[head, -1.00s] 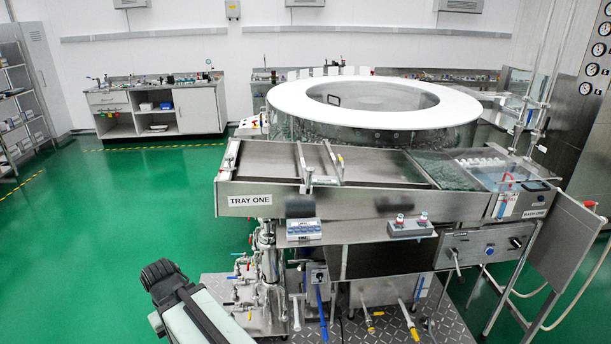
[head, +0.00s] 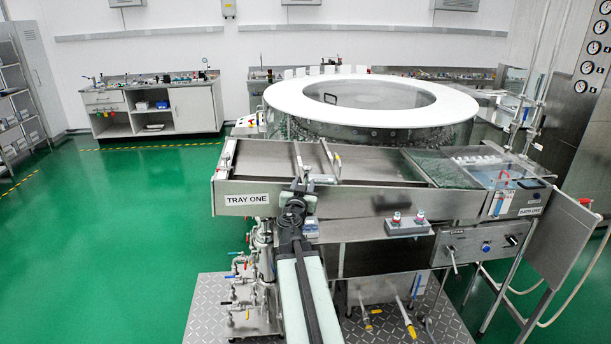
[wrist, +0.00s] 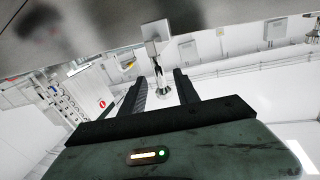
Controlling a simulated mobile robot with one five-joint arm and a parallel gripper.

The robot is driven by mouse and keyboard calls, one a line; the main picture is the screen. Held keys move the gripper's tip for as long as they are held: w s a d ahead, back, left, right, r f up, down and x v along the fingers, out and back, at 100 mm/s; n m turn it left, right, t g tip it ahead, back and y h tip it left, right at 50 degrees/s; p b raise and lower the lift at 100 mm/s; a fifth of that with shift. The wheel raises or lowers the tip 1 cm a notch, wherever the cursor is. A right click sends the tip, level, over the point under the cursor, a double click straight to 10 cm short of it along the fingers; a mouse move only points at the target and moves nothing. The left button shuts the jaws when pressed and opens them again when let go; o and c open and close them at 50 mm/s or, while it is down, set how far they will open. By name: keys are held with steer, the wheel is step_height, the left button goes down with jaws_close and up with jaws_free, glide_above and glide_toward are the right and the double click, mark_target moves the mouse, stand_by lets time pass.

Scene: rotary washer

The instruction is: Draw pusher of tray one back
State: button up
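Tray one (head: 260,166) is a shallow metal tray with a "TRAY ONE" label on its front wall. Its pusher (head: 330,158) is a pair of thin bars across the tray, with a small handle bracket at the front edge. My gripper (head: 299,186) is at the front wall beside this bracket and hides part of it. In the wrist view my gripper (wrist: 161,88) is open, its two dark fingers apart. A metal handle (wrist: 156,52) with a square plate shows in the gap between them. I cannot tell whether the fingers touch it.
A large round washer with a white rim (head: 372,125) stands behind the tray. A grey button box (head: 407,225) sits right of my gripper, below the tray front. Pipes and valves (head: 250,280) are below. Green floor (head: 110,240) is free at left.

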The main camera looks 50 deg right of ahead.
steer(key=x, duration=0.7)
steer(key=shift+w+d+f, duration=0.1)
steer(key=shift+w+d, duration=0.05)
jaws_close()
stand_by(1.0)
